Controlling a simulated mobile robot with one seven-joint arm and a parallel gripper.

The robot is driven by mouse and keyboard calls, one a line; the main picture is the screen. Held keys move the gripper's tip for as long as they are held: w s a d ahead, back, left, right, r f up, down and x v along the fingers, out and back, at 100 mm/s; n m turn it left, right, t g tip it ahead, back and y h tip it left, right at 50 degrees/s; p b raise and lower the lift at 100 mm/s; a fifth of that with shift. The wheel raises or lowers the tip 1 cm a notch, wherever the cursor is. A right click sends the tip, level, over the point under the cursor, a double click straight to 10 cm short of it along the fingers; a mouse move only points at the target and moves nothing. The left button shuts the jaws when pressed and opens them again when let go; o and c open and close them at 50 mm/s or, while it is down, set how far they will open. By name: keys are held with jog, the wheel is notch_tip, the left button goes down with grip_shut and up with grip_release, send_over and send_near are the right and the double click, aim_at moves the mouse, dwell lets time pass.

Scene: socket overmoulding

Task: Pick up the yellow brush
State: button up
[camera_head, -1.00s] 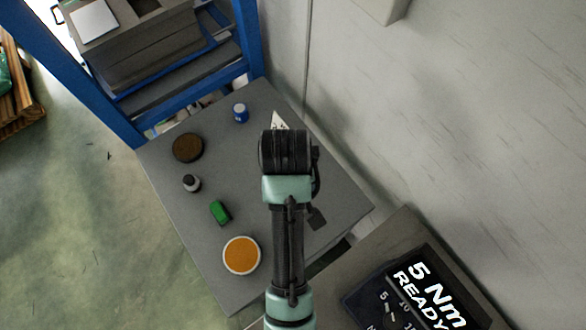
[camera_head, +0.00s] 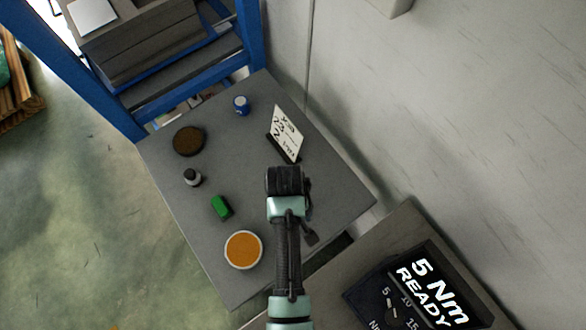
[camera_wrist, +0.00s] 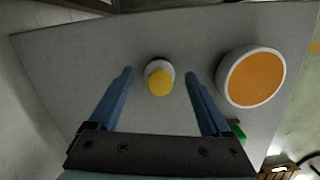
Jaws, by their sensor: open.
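The yellow brush (camera_wrist: 160,82) shows in the wrist view as a small round yellow piece with a pale rim, on the grey tabletop and seen nearly end-on. My gripper (camera_wrist: 160,73) is open, with its two blue fingers on either side of the brush in the picture. I see no contact between fingers and brush, and their height difference is hard to tell. In the head view my dark wrist is over the right part of the table, and neither the brush nor my fingers can be seen.
A white dish with an orange top (camera_head: 243,249), a green block (camera_head: 222,207), a small bottle (camera_head: 192,177), a dark round piece (camera_head: 189,141) and a blue can (camera_head: 241,105) stand left of my arm. A standing card (camera_head: 288,135) is beyond my wrist. A wall closes the right.

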notch_tip(320, 180, down, 2)
jog(key=shift+c, duration=0.2)
grip_shut()
